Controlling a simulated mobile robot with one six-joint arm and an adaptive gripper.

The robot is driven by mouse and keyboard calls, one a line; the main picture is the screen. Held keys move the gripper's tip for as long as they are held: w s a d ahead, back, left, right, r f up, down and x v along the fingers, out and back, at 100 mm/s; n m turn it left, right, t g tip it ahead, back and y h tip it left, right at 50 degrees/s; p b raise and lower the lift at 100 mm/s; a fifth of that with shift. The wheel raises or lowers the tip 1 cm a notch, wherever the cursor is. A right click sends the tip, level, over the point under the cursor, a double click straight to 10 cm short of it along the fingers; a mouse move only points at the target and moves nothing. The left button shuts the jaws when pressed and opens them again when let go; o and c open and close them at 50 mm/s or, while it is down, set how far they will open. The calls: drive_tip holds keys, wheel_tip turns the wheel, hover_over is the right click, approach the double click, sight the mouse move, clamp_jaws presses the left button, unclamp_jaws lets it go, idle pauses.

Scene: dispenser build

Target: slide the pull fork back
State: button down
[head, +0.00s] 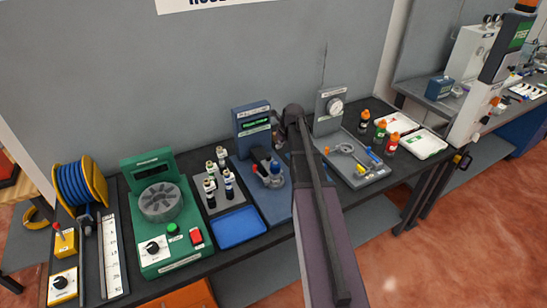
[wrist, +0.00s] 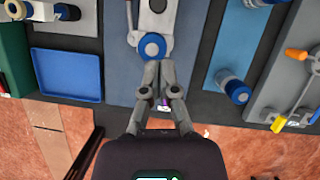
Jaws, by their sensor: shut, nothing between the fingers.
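The blue station (head: 277,205) stands near the middle of the bench, with a small display at its back. In the wrist view its blue base (wrist: 115,60) carries a light grey slide-like part (wrist: 152,20) with a round blue knob (wrist: 152,46) at its near end. This part looks like the pull fork, but its far end is cut off by the picture edge. My gripper (wrist: 159,66) is shut and empty, its tips just on the near side of the knob. I cannot tell whether they touch it. My arm hides part of the bench in the head view.
Left of the station are a blue tray (head: 241,228), several small bottles (head: 219,180) and a green machine (head: 172,238). To the right a gauge station (head: 356,180) has orange and yellow-handled parts. The bench's front edge lies close below my gripper.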

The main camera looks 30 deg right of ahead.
drive_tip(key=shift+f, duration=0.1)
drive_tip(key=b+x, duration=0.9)
drive_tip(key=shift+w+f, duration=0.2)
drive_tip(key=shift+f, duration=0.15)
idle(0.5)
drive_tip(key=shift+a, duration=0.1)
idle(0.3)
drive_tip(key=w, duration=0.7)
drive_tip(key=shift+w+a, duration=0.1)
drive_tip(key=shift+r, duration=0.15)
drive_tip(key=p+v, duration=0.9)
drive_tip(key=shift+s+r, duration=0.25)
drive_tip(key=shift+r, duration=0.05)
idle(0.3)
